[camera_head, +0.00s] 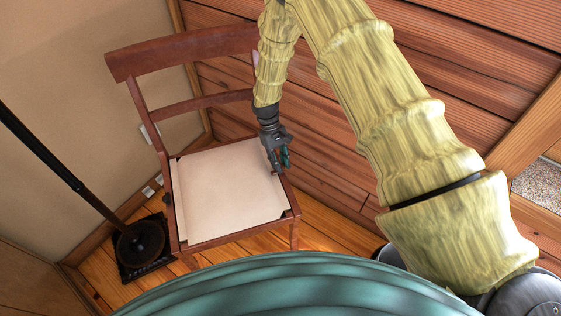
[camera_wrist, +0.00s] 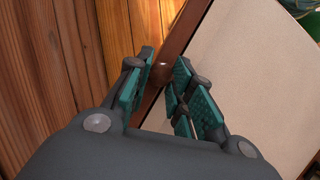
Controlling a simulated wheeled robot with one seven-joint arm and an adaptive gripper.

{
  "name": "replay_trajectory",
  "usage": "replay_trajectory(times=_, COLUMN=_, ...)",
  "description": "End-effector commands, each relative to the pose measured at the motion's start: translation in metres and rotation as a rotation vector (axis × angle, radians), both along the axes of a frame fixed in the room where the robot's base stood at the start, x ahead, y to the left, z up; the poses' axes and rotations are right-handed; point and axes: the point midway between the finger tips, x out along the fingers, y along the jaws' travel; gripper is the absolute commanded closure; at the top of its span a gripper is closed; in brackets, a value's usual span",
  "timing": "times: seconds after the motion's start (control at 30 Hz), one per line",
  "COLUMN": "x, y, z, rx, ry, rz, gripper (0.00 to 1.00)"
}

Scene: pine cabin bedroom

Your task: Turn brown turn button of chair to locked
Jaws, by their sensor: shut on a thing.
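The brown wooden chair (camera_head: 148,118) stands in the corner with a pale cream seat panel (camera_head: 225,190). My gripper (camera_head: 279,164) points down at the right edge of the seat. In the wrist view the brown turn button (camera_wrist: 160,73) is a small rounded piece on the seat frame. It sits between the teal pads of my gripper (camera_wrist: 158,76), which is shut on it. In the head view my gripper hides this button. I cannot tell which way it is turned.
A black stand with a square base (camera_head: 143,247) and a slanting pole (camera_head: 40,148) is left of the chair. A plank wall (camera_head: 330,130) is close behind and right of the chair. Some wooden floor (camera_head: 330,235) is clear in front and right.

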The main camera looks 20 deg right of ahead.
Motion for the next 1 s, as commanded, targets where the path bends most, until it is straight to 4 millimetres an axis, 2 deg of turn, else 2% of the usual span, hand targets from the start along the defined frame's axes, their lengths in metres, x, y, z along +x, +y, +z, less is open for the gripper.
replay_trajectory(times=0.1, x=0.003, y=0.0, z=0.001, rx=0.0, ry=-0.007, rz=0.001, gripper=1.0)
replay_trajectory(times=0.13, x=0.003, y=0.0, z=0.001, rx=0.0, ry=-0.007, rz=0.001, gripper=0.74)
replay_trajectory(times=0.23, x=0.003, y=0.0, z=0.001, rx=0.001, ry=-0.006, rz=0.0, gripper=0.56)
replay_trajectory(times=0.67, x=0.003, y=0.0, z=0.006, rx=0.0, ry=-0.003, rz=-0.001, gripper=0.55)
replay_trajectory(times=0.77, x=0.008, y=0.002, z=0.015, rx=0.0, ry=-0.004, rz=0.0, gripper=0.55)
replay_trajectory(times=1.0, x=0.024, y=0.006, z=0.055, rx=0.0, ry=-0.006, rz=0.001, gripper=0.55)
